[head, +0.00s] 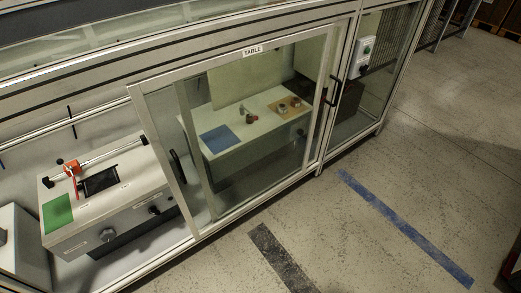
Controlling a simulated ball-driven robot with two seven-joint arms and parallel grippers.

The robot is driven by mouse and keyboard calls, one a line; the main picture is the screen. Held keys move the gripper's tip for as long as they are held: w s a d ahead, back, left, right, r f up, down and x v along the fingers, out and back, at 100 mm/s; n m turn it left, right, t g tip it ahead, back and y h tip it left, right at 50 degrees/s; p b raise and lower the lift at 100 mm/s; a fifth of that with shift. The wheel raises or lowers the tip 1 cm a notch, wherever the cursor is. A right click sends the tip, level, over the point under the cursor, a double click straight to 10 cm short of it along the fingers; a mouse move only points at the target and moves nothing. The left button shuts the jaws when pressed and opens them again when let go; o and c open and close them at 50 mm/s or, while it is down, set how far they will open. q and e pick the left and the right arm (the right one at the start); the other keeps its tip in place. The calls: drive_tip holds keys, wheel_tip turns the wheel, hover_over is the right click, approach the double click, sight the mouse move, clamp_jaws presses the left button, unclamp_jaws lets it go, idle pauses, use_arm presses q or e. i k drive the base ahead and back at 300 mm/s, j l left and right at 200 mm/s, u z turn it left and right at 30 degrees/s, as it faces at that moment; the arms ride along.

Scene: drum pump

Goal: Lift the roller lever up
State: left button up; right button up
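A small orange-red lever-like part (72,169) sits on a metal rod at the left of the picture, above a pale bench unit (125,196). It is likely the roller lever, but it is too small to tell for certain or to read its exact position. A dark rectangular opening (101,182) lies beside it in the unit's top. Neither of my grippers is in view.
A framed glass door (160,150) with a dark handle stands right of the unit. Behind the glass is a bench with a blue patch (219,139). Open floor (400,180) lies at right.

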sight(60, 161)
drive_tip(key=u, duration=1.55)
